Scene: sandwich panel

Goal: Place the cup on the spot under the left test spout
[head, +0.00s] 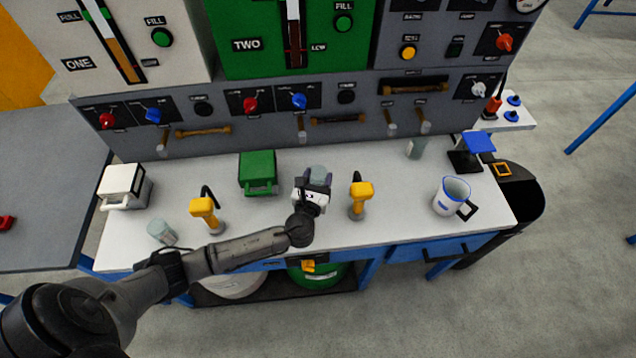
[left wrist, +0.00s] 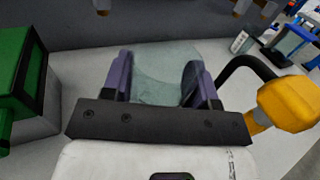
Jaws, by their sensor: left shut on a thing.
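My left gripper (head: 313,186) is over the middle of the white bench, shut on a translucent grey-green cup (head: 318,172). In the left wrist view the cup (left wrist: 160,75) sits between the two purple fingers of the gripper (left wrist: 158,80). Its lower part is hidden, and I cannot tell whether it touches the bench. A short spout (head: 301,128) hangs from the panel behind the gripper. Another spout (head: 163,145) is at the far left, and a pair, a left one (head: 391,125) and a right one (head: 424,120), hangs further right. My right gripper is not in view.
A green box (head: 257,170) stands left of the gripper and a yellow-handled tool (head: 360,198) close on its right. Another yellow tool (head: 206,213), a white box (head: 122,185), two other glasses (head: 162,232) (head: 415,148) and a white jug (head: 453,192) stand on the bench.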

